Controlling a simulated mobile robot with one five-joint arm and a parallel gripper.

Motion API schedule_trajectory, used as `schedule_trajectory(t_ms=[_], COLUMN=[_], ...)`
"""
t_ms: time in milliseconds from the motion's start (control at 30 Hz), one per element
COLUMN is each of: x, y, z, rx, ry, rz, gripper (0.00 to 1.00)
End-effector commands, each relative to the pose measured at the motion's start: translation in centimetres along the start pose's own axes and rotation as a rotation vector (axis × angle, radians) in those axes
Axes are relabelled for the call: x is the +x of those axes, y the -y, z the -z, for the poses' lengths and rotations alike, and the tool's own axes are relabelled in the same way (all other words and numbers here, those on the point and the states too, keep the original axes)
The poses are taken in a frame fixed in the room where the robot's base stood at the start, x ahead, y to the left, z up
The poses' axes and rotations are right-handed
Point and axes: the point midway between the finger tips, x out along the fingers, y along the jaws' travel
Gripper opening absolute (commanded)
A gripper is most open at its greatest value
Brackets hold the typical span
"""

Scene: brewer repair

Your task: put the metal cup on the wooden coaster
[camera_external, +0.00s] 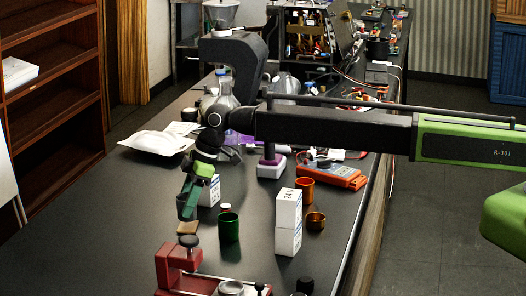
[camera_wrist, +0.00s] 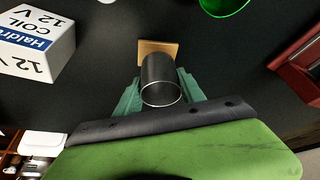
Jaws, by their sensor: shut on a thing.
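The dark metal cup (camera_wrist: 160,72) is between the two green fingers of my gripper (camera_wrist: 159,86), which is shut on it. In the external view the cup (camera_external: 186,207) hangs upright or nearly so below my gripper (camera_external: 194,196), over the left part of the dark bench. The square wooden coaster (camera_external: 187,228) lies flat on the bench, just below the cup in that picture. In the wrist view the coaster (camera_wrist: 172,46) shows past the far end of the cup, which hides part of it. I cannot tell the height of the gap between them.
A green cup (camera_external: 229,227) stands to the right of the coaster. A white coil box (camera_wrist: 36,44) stands close to my gripper. A red device (camera_external: 180,268) is in front of the coaster.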

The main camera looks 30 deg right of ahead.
Motion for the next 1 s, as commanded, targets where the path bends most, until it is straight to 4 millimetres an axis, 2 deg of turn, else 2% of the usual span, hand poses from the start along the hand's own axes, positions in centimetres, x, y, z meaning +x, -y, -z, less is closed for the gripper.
schedule_trajectory(t_ms=[33, 67, 433, 467, 600, 633, 1000], x=[1.77, 2.07, 2.13, 2.10, 1.98, 1.98, 1.58], y=[0.02, 0.02, 0.01, 0.01, 0.00, 0.00, 0.00], z=[-0.74, -0.86, -0.90, -0.89, -0.85, -0.85, -0.67], rx=[0.000, 0.000, 0.000, 0.000, 0.000, 0.000, 0.000], ry=[0.000, 0.000, 0.000, 0.000, 0.000, 0.000, 0.000], rz=[0.000, 0.000, 0.000, 0.000, 0.000, 0.000, 0.000], gripper=[0.05, 0.05, 0.05, 0.47, 0.66, 0.68, 0.68])
